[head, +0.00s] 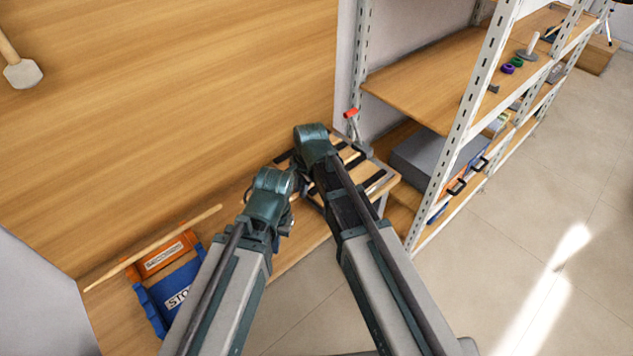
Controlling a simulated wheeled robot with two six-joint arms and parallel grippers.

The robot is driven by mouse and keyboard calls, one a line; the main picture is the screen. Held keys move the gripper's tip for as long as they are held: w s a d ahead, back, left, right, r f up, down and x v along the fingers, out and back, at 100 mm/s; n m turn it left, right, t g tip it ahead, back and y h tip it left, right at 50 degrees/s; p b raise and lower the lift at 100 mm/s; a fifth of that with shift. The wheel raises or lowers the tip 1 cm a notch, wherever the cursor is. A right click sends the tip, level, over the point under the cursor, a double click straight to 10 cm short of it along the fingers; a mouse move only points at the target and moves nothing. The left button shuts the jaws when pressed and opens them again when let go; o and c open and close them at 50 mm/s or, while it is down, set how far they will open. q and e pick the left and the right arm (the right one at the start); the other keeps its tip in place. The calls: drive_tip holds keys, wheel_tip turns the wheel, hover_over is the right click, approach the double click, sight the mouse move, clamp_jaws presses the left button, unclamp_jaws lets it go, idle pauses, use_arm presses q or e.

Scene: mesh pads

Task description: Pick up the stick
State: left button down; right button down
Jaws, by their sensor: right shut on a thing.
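My right gripper (359,147) is farther up, beside the slatted bench and the shelf post. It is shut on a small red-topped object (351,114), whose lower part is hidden.
An orange bin (163,259) and a blue bin (174,292) sit on the wooden bench at lower left. A slatted wooden stand (380,183) is beyond my arms. A metal shelf (425,75) stands at right. A mallet (22,72) is at upper left. Floor is clear at lower right.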

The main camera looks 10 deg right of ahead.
use_arm(q)
drive_tip(key=shift+r, duration=0.1)
use_arm(e)
drive_tip(key=shift+r, duration=0.1)
